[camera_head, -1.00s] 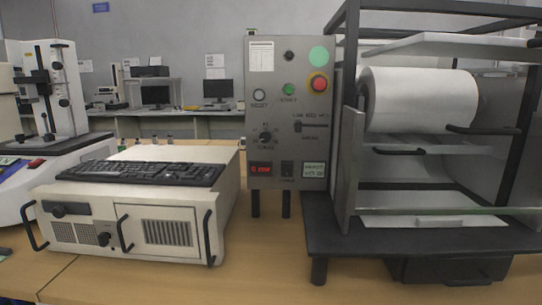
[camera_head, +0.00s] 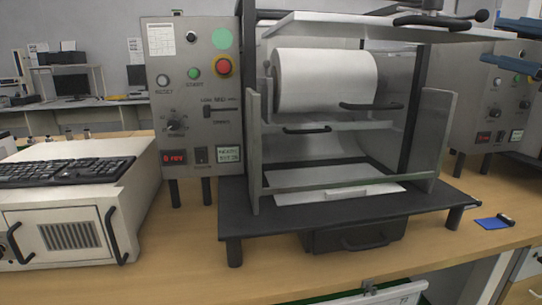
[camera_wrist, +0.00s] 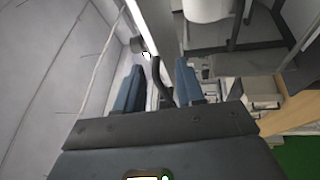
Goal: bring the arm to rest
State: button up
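My gripper (camera_wrist: 159,66) is open in the wrist view, with two blue fingers apart. A dark curved handle (camera_wrist: 161,82) appears between or just beyond them; whether it touches a finger I cannot tell. In the head view my gripper (camera_head: 491,41) enters at the upper right edge, its blue fingers one above the other with a gap. It is to the right of the test machine (camera_head: 235,120), whose raised top panel (camera_head: 330,26) carries a black handle (camera_head: 422,20). The rest of my arm is out of view.
The machine holds a white roll (camera_head: 322,80) and stands on a black base (camera_head: 290,218) on a wooden table (camera_head: 190,270). A keyboard (camera_head: 70,172) lies on a beige computer case (camera_head: 45,225) at left. A second control panel (camera_head: 488,110) stands behind at right.

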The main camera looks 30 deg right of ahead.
jog(key=w+a+f+m+h+p, duration=0.2)
jog(key=w+f+m, duration=0.1)
jog(key=f+m, duration=0.35)
jog(key=w+a+f+m+h+p, duration=0.1)
jog(key=w+a+f+m+h, duration=0.15)
jog(key=f+m, duration=0.35)
jog(key=s+a+f+m+g+h+p, duration=0.1)
jog(key=s+a+f+m, duration=0.2)
jog(key=f, duration=0.4)
jog(key=s+a+f+m+g+h+p, duration=0.1)
jog(key=a+f+m+g+p, duration=0.1)
jog(key=a+f, duration=0.35)
jog(key=s+a+f+m+g+y+p, duration=0.1)
jog(key=s+a+f+m+p, duration=0.15)
jog(key=s+a+f, duration=0.7)
jog(key=s+a+r+y+p, duration=0.1)
jog(key=s+a, duration=0.1)
jog(key=s, duration=0.5)
jog(key=s+a+r+n+g+y+p, duration=0.1)
jog(key=s+a+r+y, duration=0.1)
jog(key=s, duration=0.6)
jog(key=shift+r, duration=0.2)
